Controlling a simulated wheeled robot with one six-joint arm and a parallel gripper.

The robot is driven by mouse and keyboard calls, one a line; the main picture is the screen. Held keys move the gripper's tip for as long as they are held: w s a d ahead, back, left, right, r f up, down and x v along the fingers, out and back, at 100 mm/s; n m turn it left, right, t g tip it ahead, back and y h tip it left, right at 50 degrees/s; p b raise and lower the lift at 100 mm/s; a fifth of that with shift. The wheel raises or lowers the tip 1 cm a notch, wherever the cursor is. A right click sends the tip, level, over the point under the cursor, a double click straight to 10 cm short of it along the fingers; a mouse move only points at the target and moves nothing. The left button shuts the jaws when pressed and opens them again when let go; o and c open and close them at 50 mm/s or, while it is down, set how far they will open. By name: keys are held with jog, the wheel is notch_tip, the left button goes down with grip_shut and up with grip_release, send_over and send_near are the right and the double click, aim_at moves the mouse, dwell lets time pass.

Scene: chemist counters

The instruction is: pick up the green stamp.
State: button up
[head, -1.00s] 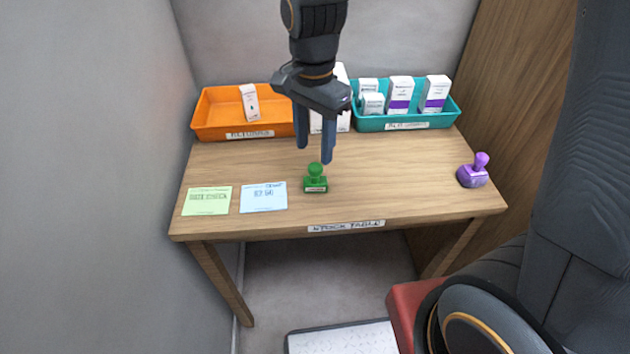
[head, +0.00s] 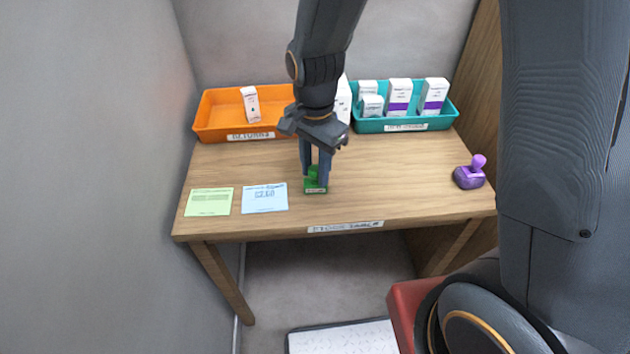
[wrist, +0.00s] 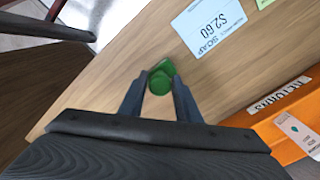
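The green stamp (head: 314,188) stands upright on the wooden table, right of the blue card. My gripper (head: 315,180) is lowered over it, with one finger on each side of its round knob. In the wrist view the green knob (wrist: 160,83) lies between the fingertips of my gripper (wrist: 160,86). The fingers are apart and do not look closed on the knob. The fingers partly hide the stamp's upper part in the head view.
A purple stamp (head: 469,174) stands at the table's right. A blue card (head: 264,199) and a green card (head: 208,202) lie to the left. An orange tray (head: 215,119) and a teal tray (head: 405,125) with boxes stand at the back. The table (head: 400,185) is clear between the stamps.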

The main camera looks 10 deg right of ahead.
aim_at(315, 169)
jog(key=c, duration=0.6)
jog(key=shift+r, duration=0.1)
notch_tip(315, 169, up, 10)
jog(key=shift+f+b, duration=0.1)
jog(key=shift+b, duration=0.5)
jog(key=o, duration=0.5)
jog(key=shift+c, duration=1.4)
